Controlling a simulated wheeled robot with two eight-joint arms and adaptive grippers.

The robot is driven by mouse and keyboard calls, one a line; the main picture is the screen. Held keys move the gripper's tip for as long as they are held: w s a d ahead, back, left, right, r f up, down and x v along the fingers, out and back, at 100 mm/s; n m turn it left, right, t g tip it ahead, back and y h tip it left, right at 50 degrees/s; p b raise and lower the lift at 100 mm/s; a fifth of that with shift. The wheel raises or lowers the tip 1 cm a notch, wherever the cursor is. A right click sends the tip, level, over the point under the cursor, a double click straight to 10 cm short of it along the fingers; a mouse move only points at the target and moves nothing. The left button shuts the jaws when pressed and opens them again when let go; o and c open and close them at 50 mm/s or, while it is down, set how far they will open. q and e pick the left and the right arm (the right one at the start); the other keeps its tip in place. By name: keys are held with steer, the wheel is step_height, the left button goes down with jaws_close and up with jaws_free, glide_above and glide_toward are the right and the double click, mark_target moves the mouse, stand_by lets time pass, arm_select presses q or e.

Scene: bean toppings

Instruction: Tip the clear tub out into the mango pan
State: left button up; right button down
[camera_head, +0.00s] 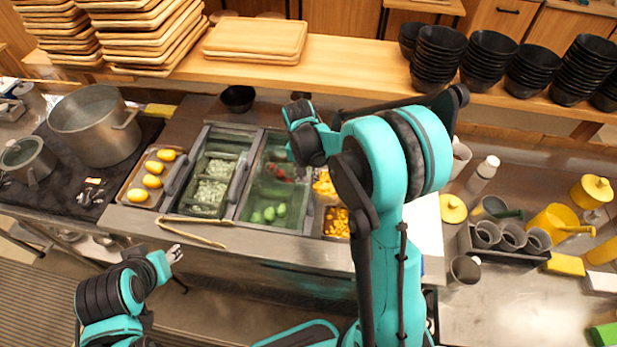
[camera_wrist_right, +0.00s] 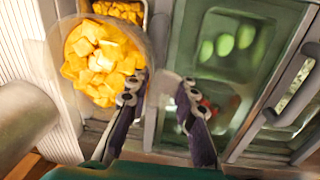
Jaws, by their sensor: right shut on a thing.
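The clear tub (camera_wrist_right: 62,35) is full of orange mango cubes and shows at the left of the right wrist view. In the head view its mango (camera_head: 324,187) is partly hidden by my right arm. My right gripper (camera_wrist_right: 160,92) is shut on the tub's side; the exact contact is hard to see. The mango pan (camera_wrist_right: 146,20) with mango cubes lies beside and partly under the tub; in the head view its mango (camera_head: 337,222) shows left of my arm. I cannot tell how far the tub is tilted. My left gripper (camera_head: 178,268) is empty, its fingers apart, at lower left.
A green-lidded pan with limes (camera_head: 268,214) and a pan of pale green pieces (camera_head: 210,190) sit left of the mango pan. Tongs (camera_head: 190,232) lie on the front edge. A tray of yellow fruit (camera_head: 140,195) stands further left. Grey cups (camera_head: 512,238) stand right.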

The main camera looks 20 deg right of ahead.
steer(key=shift+s+d+r+t+y+p, duration=0.15)
steer(key=shift+d+r+t+y+p, duration=0.05)
steer(key=shift+r+t+y+p, duration=0.75)
steer(key=shift+s+d+r+t+y+p, duration=0.15)
steer(key=shift+r+t+y+p, duration=0.5)
steer(key=shift+r+y+p, duration=0.4)
steer(key=shift+s+d+r+t+y+b, duration=0.35)
steer(key=shift+d+r+t+y, duration=0.3)
steer(key=shift+y, duration=0.45)
steer(key=shift+s+d+r+t+y+b, duration=0.3)
steer(key=shift+t+y+b, duration=0.1)
steer(key=shift+t+y, duration=0.3)
steer(key=shift+s+d+r+t+y+b, duration=0.1)
steer(key=shift+s+d+t+y+b, duration=0.55)
steer(key=shift+b, duration=0.9)
steer(key=shift+s+d+t+y+b, duration=0.35)
steer(key=shift+d+t+y+b, duration=0.45)
steer(key=shift+b, duration=0.75)
steer(key=shift+s+d+f+t+y+b, duration=0.3)
steer(key=shift+s+d+t+y+b, duration=0.35)
steer(key=shift+b, duration=1.65)
steer(key=shift+s+d+f+t+y+b, duration=0.3)
steer(key=shift+s+d+y+b, duration=0.65)
steer(key=shift+b, duration=1.35)
steer(key=shift+s+d+t+y+b, duration=0.35)
steer(key=shift+d+y+b, duration=0.25)
steer(key=shift+b, duration=0.65)
steer(key=shift+s+d+t+y+b, duration=0.25)
steer(key=shift+d+t+y+b, duration=0.3)
steer(key=shift+b, duration=0.65)
